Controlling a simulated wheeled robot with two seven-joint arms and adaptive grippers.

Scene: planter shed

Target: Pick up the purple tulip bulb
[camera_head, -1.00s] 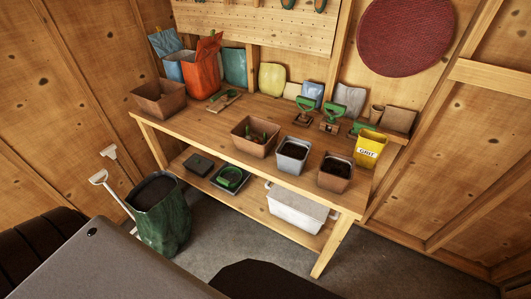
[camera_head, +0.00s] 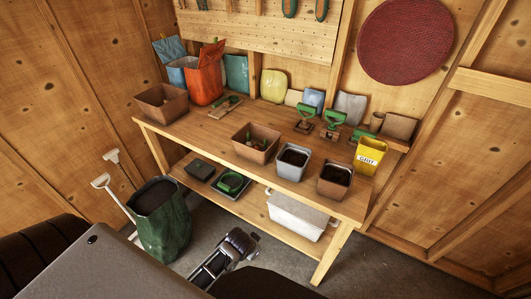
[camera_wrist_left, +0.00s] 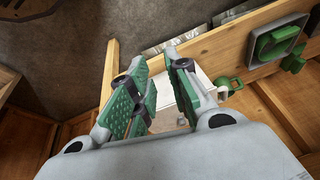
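A terracotta pot (camera_head: 250,150) stands near the front edge of the workbench (camera_head: 190,129) and holds small bulb-like things. They are too small to tell which is the purple tulip bulb. My left gripper (camera_head: 243,238) is low in front of the bench, well below and apart from the pot. In the left wrist view its green-padded fingers (camera_wrist_left: 158,75) are apart, with no object held between them. No bulb can be made out in that view. My right gripper is not in view.
A grey pot (camera_head: 286,171) and a brown pot (camera_head: 334,190), both with soil, and a yellow grit container (camera_head: 372,142) stand right of the terracotta pot. A white bin (camera_head: 292,218) sits on the lower shelf. A green sack (camera_head: 163,236) stands at left. The bench's left-centre is clear.

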